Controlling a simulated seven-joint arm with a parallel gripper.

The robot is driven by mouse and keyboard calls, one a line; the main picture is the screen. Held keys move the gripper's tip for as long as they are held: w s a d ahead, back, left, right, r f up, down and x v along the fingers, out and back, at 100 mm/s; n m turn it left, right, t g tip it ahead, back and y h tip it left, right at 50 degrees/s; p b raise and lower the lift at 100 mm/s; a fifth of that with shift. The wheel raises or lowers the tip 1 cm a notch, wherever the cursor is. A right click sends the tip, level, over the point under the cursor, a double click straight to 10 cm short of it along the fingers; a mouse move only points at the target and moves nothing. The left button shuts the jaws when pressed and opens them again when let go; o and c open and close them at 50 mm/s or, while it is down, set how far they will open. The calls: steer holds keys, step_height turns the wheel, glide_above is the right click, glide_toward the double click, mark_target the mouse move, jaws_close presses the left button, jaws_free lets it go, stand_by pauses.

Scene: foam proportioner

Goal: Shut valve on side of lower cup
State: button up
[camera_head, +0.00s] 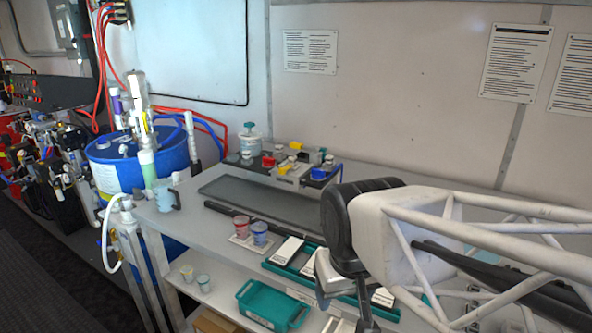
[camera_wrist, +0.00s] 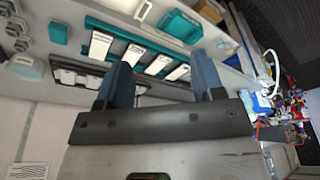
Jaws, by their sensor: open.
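My gripper (camera_wrist: 163,66) shows in the wrist view as two blue-grey fingers spread apart, with nothing between them. A clear upright column with a green lower section (camera_head: 148,166) stands by the blue drum at left. A grey-blue jug-like cup (camera_head: 166,196) sits at the bench's left end. A red cup (camera_head: 242,228) and a blue cup (camera_head: 260,233) stand on the bench, and two small cups (camera_head: 203,283) on the lower shelf. I cannot tell which is the lower cup; no side valve is clear.
The bench (camera_head: 215,215) holds a grey tray (camera_head: 260,200), a group of coloured valve fittings (camera_head: 295,165) and teal trays with white packets. A teal bin (camera_head: 270,305) is on the shelf. The blue drum (camera_head: 177,150), red hoses and a white hose (camera_head: 106,235) crowd the left.

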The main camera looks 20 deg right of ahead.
steer(key=w+d+r+m, duration=0.2)
steer(key=w+r, duration=0.3)
steer(key=w, duration=0.7)
steer(key=m+g, duration=0.3)
steer(key=m, duration=0.4)
glide_above(318, 170)
steer(key=shift+w+d+f, duration=0.1)
steer(key=shift+w+f, duration=0.05)
steer(key=shift+f, duration=0.55)
steer(key=shift+f, duration=0.1)
steer(key=shift+f, duration=3.8)
steer(key=c, duration=0.7)
steer(key=shift+o, duration=0.2)
